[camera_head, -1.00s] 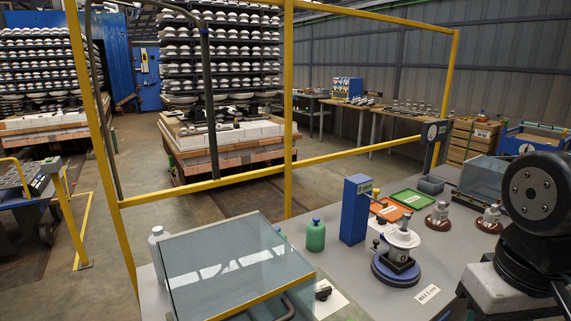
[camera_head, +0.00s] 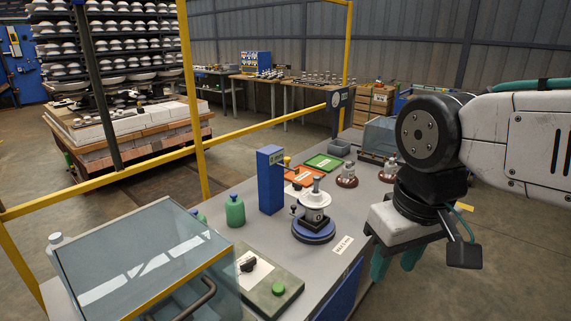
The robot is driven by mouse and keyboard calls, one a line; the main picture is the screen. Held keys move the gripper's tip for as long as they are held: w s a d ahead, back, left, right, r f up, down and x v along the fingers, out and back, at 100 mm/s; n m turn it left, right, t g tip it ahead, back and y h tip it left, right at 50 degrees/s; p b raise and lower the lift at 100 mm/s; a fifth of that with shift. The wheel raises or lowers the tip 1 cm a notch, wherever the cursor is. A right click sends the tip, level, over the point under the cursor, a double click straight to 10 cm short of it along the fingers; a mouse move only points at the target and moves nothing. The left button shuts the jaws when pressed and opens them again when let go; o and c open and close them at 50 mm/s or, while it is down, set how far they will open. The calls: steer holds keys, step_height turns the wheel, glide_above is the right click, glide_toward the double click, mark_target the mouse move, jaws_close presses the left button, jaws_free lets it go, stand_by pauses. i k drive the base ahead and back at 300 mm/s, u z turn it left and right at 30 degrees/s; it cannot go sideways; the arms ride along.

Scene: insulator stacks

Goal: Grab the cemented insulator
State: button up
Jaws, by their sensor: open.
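A white insulator (camera_head: 314,201) with a grey metal fitting on top stands upright on a round blue base (camera_head: 314,232) on the grey bench. It looks like the cemented insulator, but I cannot confirm the cement. My gripper (camera_head: 395,264) hangs at the right, pointing down, with two teal fingers spread apart and nothing seen between them. It appears to the right of the white insulator and clear of it. The fingers are partly hidden by the pale gripper body. Brown-based insulators (camera_head: 347,177) stand farther back on the bench.
A blue post (camera_head: 270,180) stands left of the insulator. A green bottle (camera_head: 235,211) and a glass-covered box (camera_head: 140,265) are farther left. Orange (camera_head: 299,176) and green (camera_head: 324,161) trays lie behind. A yellow rail (camera_head: 240,134) runs beyond the bench.

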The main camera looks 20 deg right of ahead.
mark_target(315, 201)
steer(key=z, duration=1.8)
steer(key=i, duration=0.9)
steer(key=u, duration=2.5)
